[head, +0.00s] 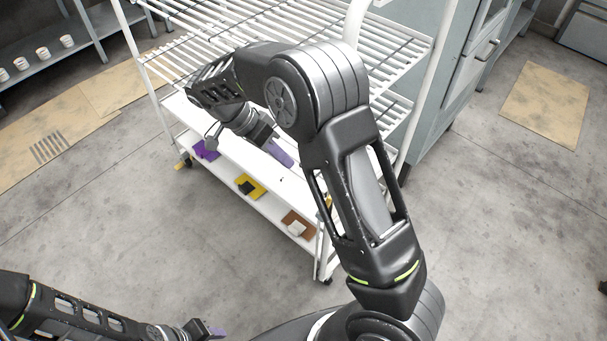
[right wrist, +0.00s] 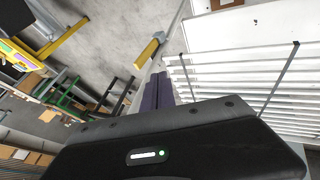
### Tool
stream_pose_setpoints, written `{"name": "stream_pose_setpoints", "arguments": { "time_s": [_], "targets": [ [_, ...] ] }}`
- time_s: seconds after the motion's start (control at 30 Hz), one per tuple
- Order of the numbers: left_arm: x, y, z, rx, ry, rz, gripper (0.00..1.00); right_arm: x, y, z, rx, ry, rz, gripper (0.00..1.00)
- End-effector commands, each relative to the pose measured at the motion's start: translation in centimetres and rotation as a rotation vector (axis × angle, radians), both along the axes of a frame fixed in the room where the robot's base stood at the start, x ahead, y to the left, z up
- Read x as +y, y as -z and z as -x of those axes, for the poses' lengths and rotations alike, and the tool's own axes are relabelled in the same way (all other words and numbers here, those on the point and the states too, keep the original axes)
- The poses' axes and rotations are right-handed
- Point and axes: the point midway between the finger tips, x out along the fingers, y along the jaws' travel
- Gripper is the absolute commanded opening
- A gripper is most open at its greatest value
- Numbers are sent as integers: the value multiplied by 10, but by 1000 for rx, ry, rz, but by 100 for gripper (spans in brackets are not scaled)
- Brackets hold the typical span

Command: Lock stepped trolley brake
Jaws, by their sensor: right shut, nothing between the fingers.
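The stepped trolley (head: 350,30) is white, with slatted upper shelves and a flat lower board. A small yellow part (head: 327,203) shows at its near right post, partly behind my right arm; another yellow piece (head: 180,166) is at its left caster. In the right wrist view a yellow lever (right wrist: 147,52) stands just beyond the fingertips, apart from them; I cannot tell which yellow piece it is. My right gripper (head: 281,153), with purple fingers, is shut and empty over the trolley's lower part. My left gripper (head: 217,331) is at the bottom edge, its opening unclear.
Purple (head: 205,149), yellow (head: 250,187) and brown (head: 298,225) pads lie on the lowest shelf with small items. A grey cabinet (head: 440,90) stands close on the right. A shelf with cups (head: 42,52) is at the left. The floor in front is clear.

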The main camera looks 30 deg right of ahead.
Motion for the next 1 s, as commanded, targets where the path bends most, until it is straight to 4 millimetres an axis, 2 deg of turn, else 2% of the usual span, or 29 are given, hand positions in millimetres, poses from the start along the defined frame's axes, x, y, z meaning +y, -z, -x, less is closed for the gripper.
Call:
{"name": "stream_pose_setpoints", "arguments": {
  "time_s": [0.2, 0.33, 0.6, 0.8, 1.0],
  "targets": [
    [-1, 22, -2, -6, 1, 4, 36, -12, 26, 8, 1, 3, -3, 0],
    [-1, 22, -2, -6, 1, 4, 36, -23, 42, 16, 3, 1, -1, 0],
    [-1, 7, -2, -4, 2, 3, 36, -47, 80, 34, 5, -1, -1, 0],
    [0, -2, 0, 0, 0, 0, 36, -54, 84, 60, 1, 0, -1, 0],
    [0, -3, 0, 1, -1, -1, 36, -56, 87, 68, 0, -1, -1, 0]
  ]
}}
